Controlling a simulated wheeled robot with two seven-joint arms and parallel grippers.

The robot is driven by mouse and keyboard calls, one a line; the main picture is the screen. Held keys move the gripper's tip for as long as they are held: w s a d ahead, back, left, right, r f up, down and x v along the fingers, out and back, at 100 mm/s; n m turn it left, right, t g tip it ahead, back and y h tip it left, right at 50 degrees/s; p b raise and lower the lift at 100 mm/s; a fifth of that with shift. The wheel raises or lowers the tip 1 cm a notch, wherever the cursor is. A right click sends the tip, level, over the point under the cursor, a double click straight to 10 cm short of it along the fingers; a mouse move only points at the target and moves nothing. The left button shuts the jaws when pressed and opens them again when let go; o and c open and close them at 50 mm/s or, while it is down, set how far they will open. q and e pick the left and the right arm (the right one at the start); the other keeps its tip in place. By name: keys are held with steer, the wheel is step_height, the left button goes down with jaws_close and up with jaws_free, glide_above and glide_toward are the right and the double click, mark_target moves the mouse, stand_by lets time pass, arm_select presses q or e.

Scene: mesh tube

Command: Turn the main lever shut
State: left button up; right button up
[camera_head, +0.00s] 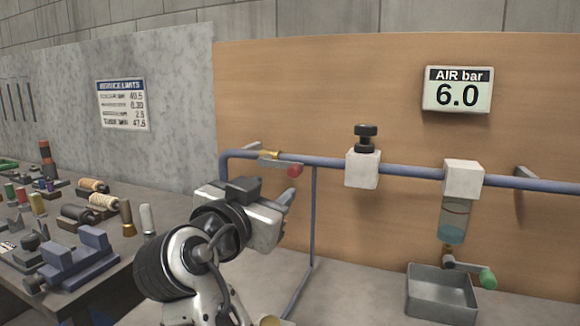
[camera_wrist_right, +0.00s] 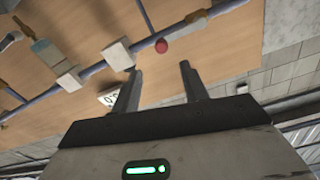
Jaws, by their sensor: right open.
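The main lever (camera_head: 278,163) is a flat grey handle with a red knob (camera_head: 294,171) at its end. It sits at a brass valve (camera_head: 268,154) near the left end of the blue pipe (camera_head: 320,161) and lies roughly along the pipe. My right gripper (camera_head: 291,198) is below the red knob, open and empty. In the right wrist view, the fingertips (camera_wrist_right: 160,67) stand apart, with the red knob (camera_wrist_right: 161,46) just beyond the gap between them. I cannot tell that either finger touches it. My left gripper is not in view.
A white block with a black knob (camera_head: 366,134) and a filter bowl (camera_head: 453,221) are farther right on the pipe. A green-ended drain handle (camera_head: 487,277) is above a metal tray (camera_head: 440,312). The display (camera_head: 458,92) reads 6.0. A cluttered bench (camera_head: 150,182) is at left.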

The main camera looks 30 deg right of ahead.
mark_target(292, 173)
steer(key=p+x, duration=0.2)
steer(key=x, duration=0.8)
steer(key=shift+w+d, duration=0.2)
steer(key=shift+w, duration=0.15)
jaws_close()
